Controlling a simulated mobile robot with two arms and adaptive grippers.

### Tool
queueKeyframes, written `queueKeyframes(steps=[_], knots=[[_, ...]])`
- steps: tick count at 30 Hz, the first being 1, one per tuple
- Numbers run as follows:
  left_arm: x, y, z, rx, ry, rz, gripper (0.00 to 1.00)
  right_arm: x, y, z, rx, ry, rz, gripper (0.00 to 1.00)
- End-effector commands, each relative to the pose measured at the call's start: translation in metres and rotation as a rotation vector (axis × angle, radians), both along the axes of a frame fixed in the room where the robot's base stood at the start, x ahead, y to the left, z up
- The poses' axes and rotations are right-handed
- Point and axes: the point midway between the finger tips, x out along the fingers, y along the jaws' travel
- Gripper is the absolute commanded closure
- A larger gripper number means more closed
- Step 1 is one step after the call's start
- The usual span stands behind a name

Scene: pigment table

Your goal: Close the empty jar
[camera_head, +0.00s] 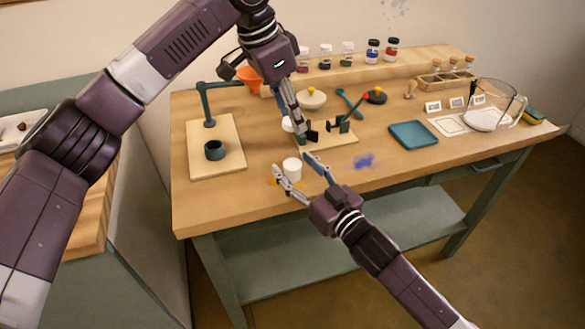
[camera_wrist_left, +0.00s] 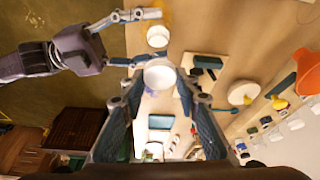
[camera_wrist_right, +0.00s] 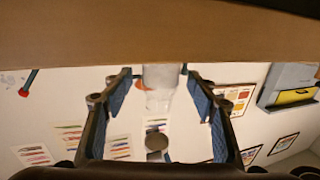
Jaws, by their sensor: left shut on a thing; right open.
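A small white jar (camera_head: 292,168) stands on the table near its front edge; it also shows in the left wrist view (camera_wrist_left: 157,36). My right gripper (camera_head: 291,162) is open, its fingers on either side of the jar. The right wrist view shows a pale jar (camera_wrist_right: 160,82) between the open fingers. My left gripper (camera_head: 299,128) is shut on a white round piece (camera_wrist_left: 160,75), which looks like a lid. It is behind the jar in the head view, where the arm partly hides it. The jar's mouth is not clear to me.
The wooden table (camera_head: 235,200) also holds a stand with a dark ring (camera_head: 214,150), a small clamp board (camera_head: 340,138), a teal tray (camera_head: 413,134) and a glass vessel (camera_head: 497,105). Blue powder (camera_head: 365,161) lies right of the jar. Several pigment jars stand on the back shelf.

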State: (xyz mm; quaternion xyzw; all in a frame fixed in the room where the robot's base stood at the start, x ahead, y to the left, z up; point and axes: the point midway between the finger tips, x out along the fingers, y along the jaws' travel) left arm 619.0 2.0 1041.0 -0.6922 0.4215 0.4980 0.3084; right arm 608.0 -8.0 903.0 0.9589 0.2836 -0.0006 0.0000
Motion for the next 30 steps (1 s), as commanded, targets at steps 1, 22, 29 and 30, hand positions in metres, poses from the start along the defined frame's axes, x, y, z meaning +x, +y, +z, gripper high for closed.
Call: queueKeyframes(steps=[1,22,29,30], knots=[[-0.0001,-0.0001,0.0001,0.0,0.0,0.0,0.81,0.0046,0.0036,0.0003,0.001,-0.001,0.001,0.47],[-0.0001,-0.0001,0.0001,0.0,0.0,0.0,0.81,0.0124,0.0086,0.0001,0.0,0.0,0.001,0.73],[-0.0001,-0.0001,0.0001,0.0,0.0,0.0,0.81,0.0123,0.0086,0.0001,0.0,0.0,0.001,0.99],[-0.0001,-0.0001,0.0001,0.0,0.0,0.0,0.81,0.0123,0.0086,0.0001,0.0,0.0,0.001,1.0]])
